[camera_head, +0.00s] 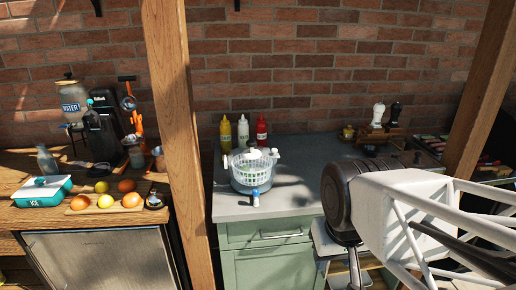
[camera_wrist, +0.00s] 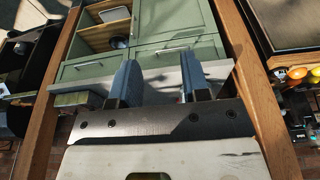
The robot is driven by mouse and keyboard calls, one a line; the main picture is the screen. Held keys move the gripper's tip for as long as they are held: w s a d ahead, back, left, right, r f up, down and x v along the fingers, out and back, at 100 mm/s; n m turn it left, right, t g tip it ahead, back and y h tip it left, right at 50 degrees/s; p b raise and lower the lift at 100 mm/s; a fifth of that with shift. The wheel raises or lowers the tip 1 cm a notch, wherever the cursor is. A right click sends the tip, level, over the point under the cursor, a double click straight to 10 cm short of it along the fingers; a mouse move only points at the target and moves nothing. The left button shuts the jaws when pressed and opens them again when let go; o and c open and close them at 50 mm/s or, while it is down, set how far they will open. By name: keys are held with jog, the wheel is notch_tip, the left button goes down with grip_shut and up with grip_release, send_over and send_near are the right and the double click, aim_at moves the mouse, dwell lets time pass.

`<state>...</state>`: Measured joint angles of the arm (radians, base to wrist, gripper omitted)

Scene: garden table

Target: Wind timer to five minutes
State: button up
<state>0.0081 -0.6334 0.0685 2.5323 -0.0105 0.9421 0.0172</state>
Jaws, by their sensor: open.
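No thing in view can be told for sure as the timer. A small round dark piece with a pale face (camera_head: 154,201) sits at the front of the wooden counter on the left, and may be it. A small blue-and-white item (camera_head: 255,196) stands at the front edge of the grey counter; it is too small to identify. My gripper (camera_wrist: 159,75) shows in the wrist view with its two blue-grey fingers wide apart and nothing seen between them. Beyond them are green cabinet fronts and the counter edge. In the head view my arm covers the right side, and the fingers are not clear.
A salad spinner (camera_head: 253,171) stands on the grey counter (camera_head: 300,188), with several sauce bottles (camera_head: 243,133) behind. A wooden post (camera_head: 178,120) rises between the counters. Fruit (camera_head: 104,201) and a teal ice box (camera_head: 43,190) lie on the left. Open room lies right of the spinner.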

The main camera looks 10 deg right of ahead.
jog(key=shift+o, duration=0.4)
jog(key=shift+o, duration=1.6)
jog(key=shift+w+r, duration=0.3)
jog(key=shift+w, duration=0.1)
jog(key=w+r+n+g, duration=0.15)
jog(key=w+r, duration=0.25)
jog(key=w, duration=1.5)
jog(key=w+r+n, duration=0.3)
jog(key=w+r, duration=0.1)
jog(key=w, duration=1.6)
jog(key=w+f+n, duration=0.1)
jog(key=w+f, duration=0.5)
jog(key=w, duration=0.6)
jog(key=w+f+n, duration=0.2)
jog(key=w+f, duration=0.4)
jog(key=w, duration=0.6)
jog(key=w+f+n+g, duration=0.1)
jog(key=w+f, duration=0.5)
jog(key=w, duration=0.6)
jog(key=shift+w+f+n, duration=0.35)
jog(key=shift+f, duration=0.05)
jog(key=shift+w+f, duration=0.2)
jog(key=shift+f, duration=0.1)
